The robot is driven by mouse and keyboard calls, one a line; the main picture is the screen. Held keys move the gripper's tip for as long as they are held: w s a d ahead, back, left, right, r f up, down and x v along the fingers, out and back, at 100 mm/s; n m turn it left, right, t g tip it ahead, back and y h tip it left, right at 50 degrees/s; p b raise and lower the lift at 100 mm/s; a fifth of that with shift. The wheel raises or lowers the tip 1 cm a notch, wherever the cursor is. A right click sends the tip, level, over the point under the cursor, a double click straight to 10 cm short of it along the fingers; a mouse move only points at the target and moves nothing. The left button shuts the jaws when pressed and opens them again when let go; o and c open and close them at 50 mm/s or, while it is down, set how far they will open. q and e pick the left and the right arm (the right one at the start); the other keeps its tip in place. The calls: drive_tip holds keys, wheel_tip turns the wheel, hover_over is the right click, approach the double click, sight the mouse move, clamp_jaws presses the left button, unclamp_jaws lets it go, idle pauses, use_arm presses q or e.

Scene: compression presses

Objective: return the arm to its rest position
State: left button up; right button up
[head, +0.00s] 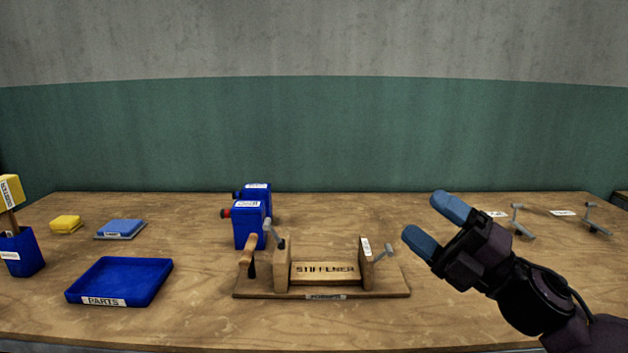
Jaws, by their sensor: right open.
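My right gripper (437,222) is open and empty, with two blue fingertips pointing up and to the left. My right arm comes in from the lower right corner. The gripper is to the right of a wooden press fixture (385,289) and apart from it. A wooden block marked "STIFFENER" (325,278) lies between the fixture's two upright cheeks. My left gripper and arm are out of view.
A blue "PARTS" tray (140,274), a blue holder (22,262), a yellow block (66,224) and a blue pad (121,226) are at left. Blue boxes (250,228) stand behind the fixture. Grey metal pieces (519,222) are at right. The table's front right is covered by my arm.

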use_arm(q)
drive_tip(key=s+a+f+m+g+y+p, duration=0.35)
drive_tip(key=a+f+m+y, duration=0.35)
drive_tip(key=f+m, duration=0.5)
use_arm(e)
drive_tip(key=s+d+f+m+t+h, duration=0.2)
drive_tip(key=d+f+m+h, duration=0.2)
drive_tip(key=f+m+h, duration=0.55)
drive_tip(key=s+d+f+m+t+h, duration=0.15)
drive_tip(key=d+f+m+h, duration=0.4)
drive_tip(key=f+m, duration=0.65)
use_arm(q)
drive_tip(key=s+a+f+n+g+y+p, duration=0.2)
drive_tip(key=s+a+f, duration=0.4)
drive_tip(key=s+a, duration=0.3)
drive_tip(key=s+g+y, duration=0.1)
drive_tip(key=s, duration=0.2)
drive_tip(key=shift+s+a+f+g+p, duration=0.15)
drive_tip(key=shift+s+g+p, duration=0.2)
use_arm(e)
drive_tip(key=s+d+f+m+g+h, duration=0.1)
drive_tip(key=s+f+m, duration=0.3)
drive_tip(key=s+f, duration=0.5)
drive_tip(key=s+f+m+g+h, duration=0.3)
drive_tip(key=s+f, duration=0.6)
drive_tip(key=s, duration=0.7)
drive_tip(key=shift+d+m+g, duration=0.35)
drive_tip(key=shift+m+g, duration=0.1)
drive_tip(key=shift+g, duration=0.3)
drive_tip(key=shift+f, duration=0.1)
